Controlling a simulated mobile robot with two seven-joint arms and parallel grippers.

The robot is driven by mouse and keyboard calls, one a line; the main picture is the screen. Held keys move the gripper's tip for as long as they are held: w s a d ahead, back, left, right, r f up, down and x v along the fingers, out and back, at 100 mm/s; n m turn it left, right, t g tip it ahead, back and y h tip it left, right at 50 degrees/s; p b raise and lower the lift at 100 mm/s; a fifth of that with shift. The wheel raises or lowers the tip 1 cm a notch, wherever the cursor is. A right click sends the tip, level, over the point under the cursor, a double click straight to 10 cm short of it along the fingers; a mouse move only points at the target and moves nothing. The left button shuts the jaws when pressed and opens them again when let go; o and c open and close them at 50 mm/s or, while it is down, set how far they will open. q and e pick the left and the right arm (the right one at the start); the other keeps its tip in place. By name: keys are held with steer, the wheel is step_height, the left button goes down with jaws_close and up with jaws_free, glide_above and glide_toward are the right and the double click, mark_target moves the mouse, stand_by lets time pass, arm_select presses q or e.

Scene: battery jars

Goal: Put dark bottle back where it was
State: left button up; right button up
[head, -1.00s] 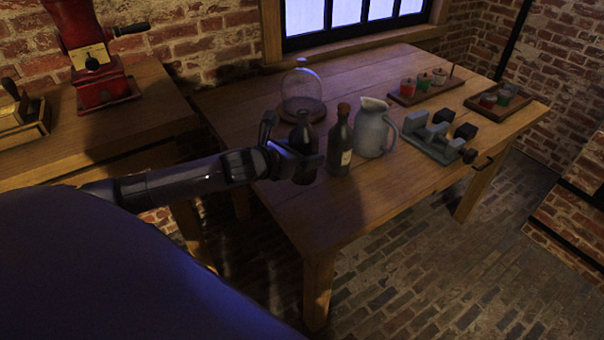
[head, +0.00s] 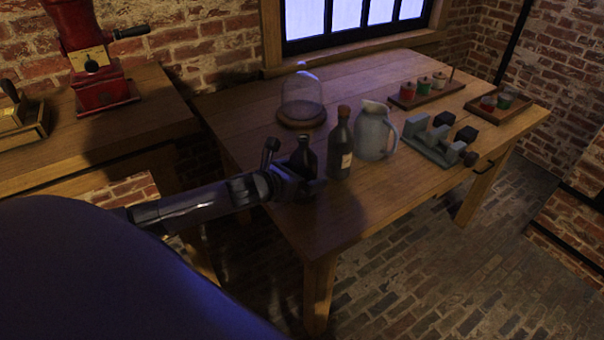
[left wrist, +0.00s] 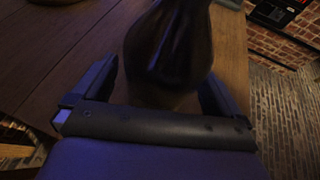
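The dark bottle (head: 304,153) is upright near the table's left front edge in the head view. My left gripper (head: 294,174) has its fingers on both sides of the bottle and is shut on it. In the left wrist view the bottle (left wrist: 168,50) fills the space between the fingers (left wrist: 160,85), with its top cut off by the frame. Its base is hidden in the head view, so I cannot tell whether it touches the table (head: 235,125). My right gripper is not in view.
A corked, labelled bottle (head: 340,150) stands close to the right, beside a grey jug (head: 373,135). A glass dome (head: 301,98) stands behind. A grey block fixture (head: 430,143) and trays of jars (head: 427,90) (head: 500,104) are farther right. Bare table lies in front.

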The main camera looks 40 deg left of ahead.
arm_select(q)
steer(key=shift+r, duration=0.1)
steer(key=shift+s+r, duration=0.1)
steer(key=v, duration=1.2)
steer(key=s+d+f+n+g, duration=0.1)
steer(key=s+d+f+n, duration=0.6)
steer(key=n, duration=1)
steer(key=s+d+f+n+g, duration=0.2)
steer(key=s+d+f+n, duration=0.5)
steer(key=n, duration=1.1)
step_height(320, 180, down, 3)
steer(key=shift+s+d+f+h+p, duration=0.1)
steer(key=shift+s+d+h+p, duration=0.25)
steer(key=shift+d, duration=0.45)
